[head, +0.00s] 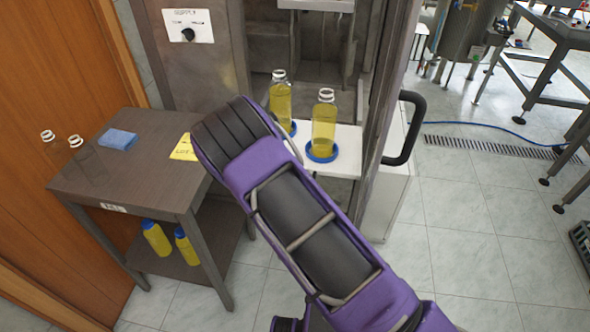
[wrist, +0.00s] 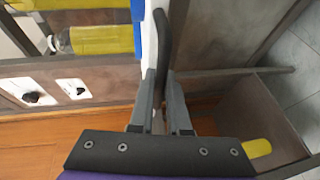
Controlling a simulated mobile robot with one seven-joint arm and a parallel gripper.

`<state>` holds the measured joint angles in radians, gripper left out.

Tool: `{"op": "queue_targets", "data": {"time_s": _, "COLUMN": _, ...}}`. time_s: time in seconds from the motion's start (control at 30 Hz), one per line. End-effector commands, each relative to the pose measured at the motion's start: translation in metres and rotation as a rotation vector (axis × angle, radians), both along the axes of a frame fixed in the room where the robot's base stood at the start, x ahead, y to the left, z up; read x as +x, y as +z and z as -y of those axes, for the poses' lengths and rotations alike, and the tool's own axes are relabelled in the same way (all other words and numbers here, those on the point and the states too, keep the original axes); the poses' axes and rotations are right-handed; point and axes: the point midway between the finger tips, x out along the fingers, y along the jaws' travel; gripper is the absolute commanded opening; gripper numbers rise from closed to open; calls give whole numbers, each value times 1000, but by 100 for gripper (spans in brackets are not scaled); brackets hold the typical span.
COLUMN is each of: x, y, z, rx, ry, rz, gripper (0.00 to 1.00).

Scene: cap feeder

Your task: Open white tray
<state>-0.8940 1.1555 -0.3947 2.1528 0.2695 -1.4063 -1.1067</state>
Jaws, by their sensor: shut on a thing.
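The white tray (head: 349,142) sticks out below the steel cabinet in the head view, partly hidden by my arm. Two clear bottles of yellow liquid, a rear one (head: 280,102) and a front one (head: 323,128), stand upright on it on blue round bases. In the wrist view the tray's white edge (wrist: 149,40) runs upright, with a dark handle bar (wrist: 163,45) beside it. My gripper (wrist: 159,78) is shut on this handle, with one finger on each side. The head view hides my gripper behind my arm.
A black door handle (head: 412,130) juts out right of the tray.

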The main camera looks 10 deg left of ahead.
Motion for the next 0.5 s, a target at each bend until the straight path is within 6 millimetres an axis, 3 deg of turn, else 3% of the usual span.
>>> {"op": "queue_targets", "data": {"time_s": 0.2, "x": -17, "y": 0, "z": -1, "rx": 1, "ry": 2, "rz": 0, "gripper": 0}}
{"op": "queue_targets", "data": {"time_s": 0.5, "x": -23, "y": 1, "z": -2, "rx": 2, "ry": 2, "rz": 2, "gripper": 0}}
